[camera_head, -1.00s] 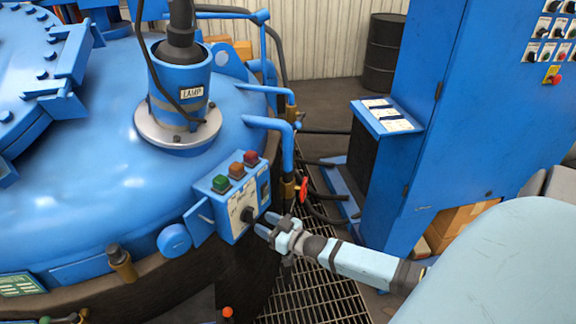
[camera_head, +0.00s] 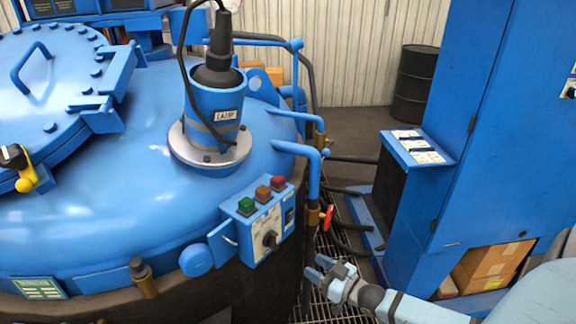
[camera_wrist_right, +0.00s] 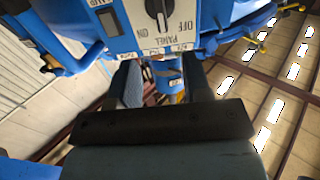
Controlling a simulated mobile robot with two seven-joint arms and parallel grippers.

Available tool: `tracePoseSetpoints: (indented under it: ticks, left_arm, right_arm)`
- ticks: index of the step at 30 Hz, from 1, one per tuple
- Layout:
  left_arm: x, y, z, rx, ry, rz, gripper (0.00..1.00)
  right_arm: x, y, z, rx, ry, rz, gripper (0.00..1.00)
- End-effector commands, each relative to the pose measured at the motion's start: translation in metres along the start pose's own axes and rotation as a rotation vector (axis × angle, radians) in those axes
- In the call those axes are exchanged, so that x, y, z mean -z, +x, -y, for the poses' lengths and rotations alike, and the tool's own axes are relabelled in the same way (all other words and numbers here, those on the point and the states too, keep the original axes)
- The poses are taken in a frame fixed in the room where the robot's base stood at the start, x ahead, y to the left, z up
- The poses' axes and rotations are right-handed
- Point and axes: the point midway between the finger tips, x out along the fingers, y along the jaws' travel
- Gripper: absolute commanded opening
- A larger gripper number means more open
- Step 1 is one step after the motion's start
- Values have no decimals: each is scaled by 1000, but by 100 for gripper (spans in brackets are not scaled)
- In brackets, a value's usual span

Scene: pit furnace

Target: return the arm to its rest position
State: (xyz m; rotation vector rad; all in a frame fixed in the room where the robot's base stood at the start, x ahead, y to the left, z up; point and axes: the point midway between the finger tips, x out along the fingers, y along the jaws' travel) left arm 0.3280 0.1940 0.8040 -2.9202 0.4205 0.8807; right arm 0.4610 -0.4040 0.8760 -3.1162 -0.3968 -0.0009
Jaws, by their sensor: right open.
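My right gripper (camera_head: 318,268) is open and empty, to the right of and a little below the blue control box (camera_head: 247,232) on the furnace side. Its arm comes in from the lower right. A clear gap lies between the fingertips and the black rotary knob (camera_head: 269,240) on the box's front. In the right wrist view, the two dark fingers (camera_wrist_right: 163,82) are apart with nothing between them. The knob (camera_wrist_right: 157,8) and the "OFF" and "PANEL ON" lettering show beyond them at the top. My left gripper is not in view.
The blue furnace lid (camera_head: 110,190) fills the left. Blue pipes and a red-handled valve (camera_head: 328,217) stand right of the box, close to the gripper. A tall blue cabinet (camera_head: 480,130) and cardboard boxes (camera_head: 495,262) are at right. Floor grating (camera_head: 335,310) lies below.

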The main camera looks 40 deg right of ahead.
Motion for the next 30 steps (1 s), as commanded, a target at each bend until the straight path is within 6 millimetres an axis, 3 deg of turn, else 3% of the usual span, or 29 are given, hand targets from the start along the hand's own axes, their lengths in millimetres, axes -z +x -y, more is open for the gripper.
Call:
tracePoseSetpoints:
  ticks: [5,8,11,15,18,21,25,30]
  left_arm:
    - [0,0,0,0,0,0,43]
    - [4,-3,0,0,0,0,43]
    - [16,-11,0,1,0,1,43]
    - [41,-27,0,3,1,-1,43]
    - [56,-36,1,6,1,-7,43]
    - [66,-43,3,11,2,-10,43]
    - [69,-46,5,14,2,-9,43]
    - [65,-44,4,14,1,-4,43]
  right_arm:
    - [0,0,0,0,0,0,45]
    - [-1,-2,10,2,5,19,45]
    - [-5,-12,46,9,15,95,45]
    - [-7,-36,127,20,25,280,45]
    - [-2,-53,177,24,22,405,45]
    - [4,-67,211,24,18,503,45]
    - [8,-76,232,22,12,571,45]
    - [7,-78,235,22,7,585,45]
